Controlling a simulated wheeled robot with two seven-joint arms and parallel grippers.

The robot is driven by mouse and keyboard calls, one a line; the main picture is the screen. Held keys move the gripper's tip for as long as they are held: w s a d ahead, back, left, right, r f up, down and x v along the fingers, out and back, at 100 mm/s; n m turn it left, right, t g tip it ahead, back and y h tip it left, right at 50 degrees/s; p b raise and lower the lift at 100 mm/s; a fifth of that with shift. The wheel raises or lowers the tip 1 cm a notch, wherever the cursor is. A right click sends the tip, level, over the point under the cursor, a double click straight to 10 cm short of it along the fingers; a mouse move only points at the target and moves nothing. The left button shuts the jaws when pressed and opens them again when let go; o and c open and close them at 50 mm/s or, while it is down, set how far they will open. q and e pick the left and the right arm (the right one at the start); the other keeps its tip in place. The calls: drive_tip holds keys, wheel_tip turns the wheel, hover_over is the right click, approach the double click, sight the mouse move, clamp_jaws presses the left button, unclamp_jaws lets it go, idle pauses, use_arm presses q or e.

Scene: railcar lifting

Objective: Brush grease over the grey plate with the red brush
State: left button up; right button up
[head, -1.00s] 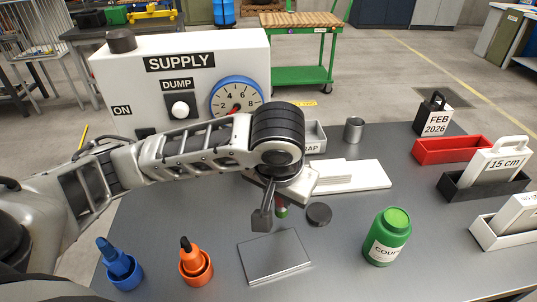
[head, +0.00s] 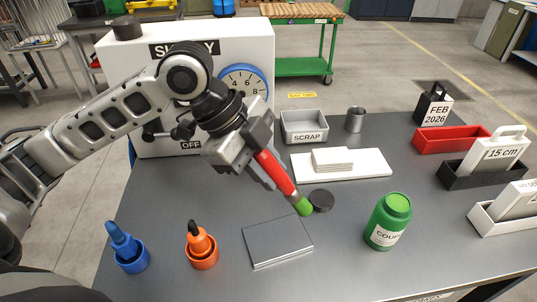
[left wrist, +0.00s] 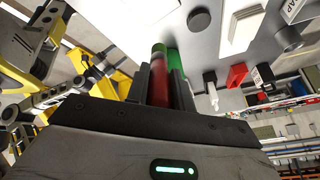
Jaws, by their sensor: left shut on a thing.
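My left gripper (head: 262,158) is shut on the red brush (head: 275,174), which slants down to the right. The brush's green tip (head: 305,207) is at its lower end, beside the round black disc (head: 321,200) in the picture; I cannot tell whether it touches anything. In the left wrist view the red brush (left wrist: 158,85) lies between the dark fingers. The grey plate (head: 278,241) lies flat on the table, in front of the tip and uncovered.
A green bottle (head: 388,222) stands right of the plate. Orange (head: 203,252) and blue (head: 131,258) holders stand left. White slabs (head: 345,166), a scrap tray (head: 304,126) and a metal cup (head: 355,120) are behind. The supply box (head: 150,70) stands behind my left arm.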

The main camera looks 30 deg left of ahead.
use_arm(q)
wheel_tip(320, 180, up, 3)
drive_tip(key=m+g, duration=0.1)
drive_tip(key=m, duration=0.1)
drive_tip(key=m+g+h, duration=0.1)
drive_tip(key=m, duration=0.1)
drive_tip(key=shift+s+d+f, duration=0.15)
drive_tip(key=shift+f+b, duration=0.4)
drive_tip(key=shift+f, duration=0.5)
wheel_tip(320, 180, down, 2)
drive_tip(key=shift+f+b, duration=0.15)
drive_tip(key=shift+b, duration=0.8)
drive_tip(key=shift+f+b, duration=0.35)
drive_tip(key=shift+b, duration=0.05)
drive_tip(key=shift+f, duration=0.15)
use_arm(e)
drive_tip(key=shift+w+a+f, duration=0.2)
drive_tip(key=shift+a+f, duration=0.25)
drive_tip(key=shift+f, duration=0.3)
